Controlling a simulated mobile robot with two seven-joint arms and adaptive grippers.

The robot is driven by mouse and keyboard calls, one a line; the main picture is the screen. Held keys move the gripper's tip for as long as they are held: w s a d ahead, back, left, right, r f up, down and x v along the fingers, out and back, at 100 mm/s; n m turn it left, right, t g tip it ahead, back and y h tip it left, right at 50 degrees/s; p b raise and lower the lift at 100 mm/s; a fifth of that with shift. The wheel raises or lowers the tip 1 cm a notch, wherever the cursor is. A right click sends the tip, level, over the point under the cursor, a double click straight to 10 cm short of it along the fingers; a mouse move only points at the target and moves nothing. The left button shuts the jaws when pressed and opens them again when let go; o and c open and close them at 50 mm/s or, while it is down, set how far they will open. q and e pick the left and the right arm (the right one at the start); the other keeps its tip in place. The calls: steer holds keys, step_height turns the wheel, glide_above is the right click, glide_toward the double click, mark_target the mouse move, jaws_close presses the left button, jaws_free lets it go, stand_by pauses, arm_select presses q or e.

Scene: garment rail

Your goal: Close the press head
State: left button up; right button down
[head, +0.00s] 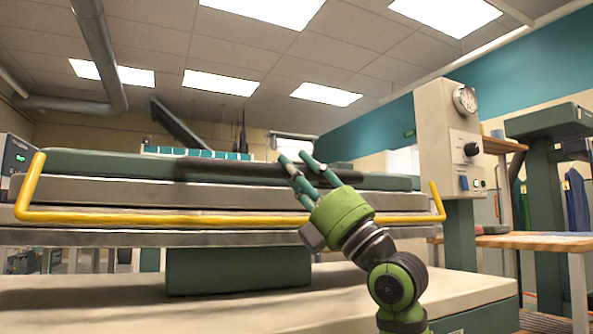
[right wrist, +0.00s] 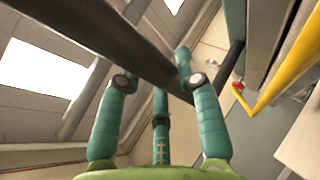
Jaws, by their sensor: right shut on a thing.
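The press head (head: 110,163) is a wide, flat green and grey slab, lying nearly level across the left and middle of the head view. I cannot tell whether it touches the layer below. A dark handle bar (head: 235,170) runs along its front. My right gripper (head: 295,165) has its teal fingers around the right part of this bar. In the right wrist view the bar (right wrist: 130,50) passes diagonally between the fingers, and the gripper is shut on it. My left gripper is not in view.
A yellow guard bar (head: 230,219) spans the press front below the handle. A control post (head: 447,140) with gauge and knob stands at its right. A wooden-topped table (head: 530,242) is further right. The pale base top (head: 100,291) is clear in front.

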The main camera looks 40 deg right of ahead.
steer(key=shift+w+a+f, duration=0.2)
steer(key=shift+a+f, duration=0.1)
steer(key=shift+f, duration=0.15)
steer(key=c, duration=1.2)
jaws_free()
steer(key=o, duration=0.4)
steer(key=shift+d, duration=0.15)
steer(key=shift+c, duration=0.2)
steer(key=shift+d, duration=0.1)
steer(key=shift+r, duration=0.1)
steer(key=v, duration=1.2)
steer(key=shift+s, duration=0.15)
steer(key=shift+r, duration=0.1)
